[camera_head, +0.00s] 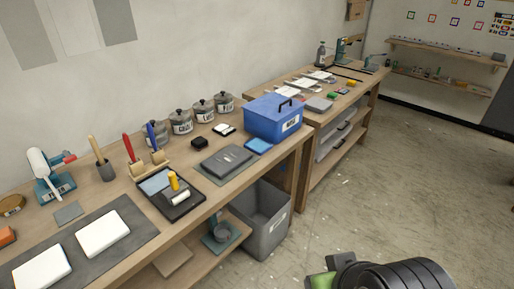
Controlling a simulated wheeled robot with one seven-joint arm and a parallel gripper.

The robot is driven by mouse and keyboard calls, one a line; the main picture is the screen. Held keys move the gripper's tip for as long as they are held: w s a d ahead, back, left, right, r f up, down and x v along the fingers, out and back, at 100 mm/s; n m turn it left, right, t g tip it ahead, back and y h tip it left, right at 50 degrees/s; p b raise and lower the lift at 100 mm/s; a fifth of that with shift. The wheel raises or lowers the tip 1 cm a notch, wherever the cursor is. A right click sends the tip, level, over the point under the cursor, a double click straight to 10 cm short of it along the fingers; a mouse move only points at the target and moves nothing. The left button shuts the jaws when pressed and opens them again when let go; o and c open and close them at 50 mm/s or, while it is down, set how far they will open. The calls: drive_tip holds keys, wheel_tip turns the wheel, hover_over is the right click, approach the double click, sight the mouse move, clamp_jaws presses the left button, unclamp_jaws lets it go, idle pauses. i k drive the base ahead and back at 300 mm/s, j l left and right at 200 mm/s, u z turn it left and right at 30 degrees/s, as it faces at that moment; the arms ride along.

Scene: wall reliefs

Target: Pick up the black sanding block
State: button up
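A small black block (199,143), which looks like the black sanding block, sits on the near wooden workbench (215,203). It lies in front of the row of lidded grey pots, behind a dark grey slab (227,160) and left of a small black-and-white item (224,129). Nothing covers it. Dark ribbed and green parts, seemingly of my own arm, show at the bottom right edge, over the floor and well apart from the bench. My gripper's fingers cannot be made out.
A blue toolbox (272,120) stands at the bench's right end. Several lidded pots (181,122) line the wall. A tray (171,205) and upright-handled tools stand left. A grey bin (262,225) sits below. The concrete floor (385,180) at right is open.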

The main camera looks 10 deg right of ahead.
sight(200, 143)
drive_tip(key=i+u, duration=0.45)
drive_tip(key=i+l+u, duration=0.2)
drive_tip(key=u, duration=0.25)
drive_tip(key=i+l+u, duration=0.25)
drive_tip(key=u, duration=0.25)
drive_tip(key=i+l+u, duration=0.45)
drive_tip(key=l+u, duration=0.45)
drive_tip(key=i, duration=0.05)
